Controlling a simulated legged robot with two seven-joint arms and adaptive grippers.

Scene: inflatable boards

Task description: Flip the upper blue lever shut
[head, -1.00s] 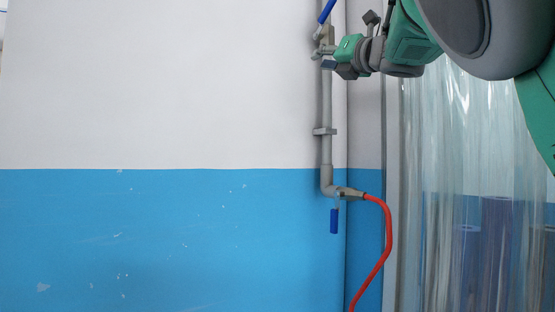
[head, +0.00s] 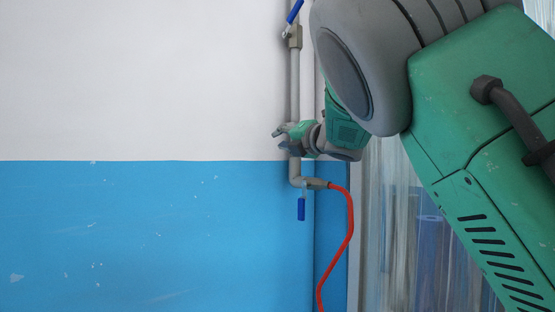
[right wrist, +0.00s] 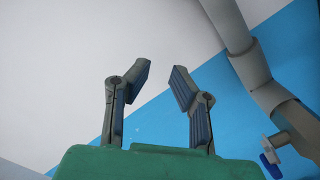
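The upper blue lever (head: 295,11) sits at the top of the head view, tilted on its valve (head: 294,37) on the grey vertical pipe (head: 294,85). A lower blue lever (head: 301,209) hangs straight down from the valve at the pipe's bottom bend. It also shows in the right wrist view (right wrist: 268,166) at the lower right. My right gripper (head: 279,138) is by the lower pipe, well below the upper lever and above the lower one. In the right wrist view its fingers (right wrist: 162,80) are apart with nothing between them. My left gripper is not in view.
A red hose (head: 348,220) runs down from the lower valve. The wall is white above and blue (head: 140,240) below, with free room to the left. Clear plastic strips (head: 415,230) hang at the right, partly behind my right arm.

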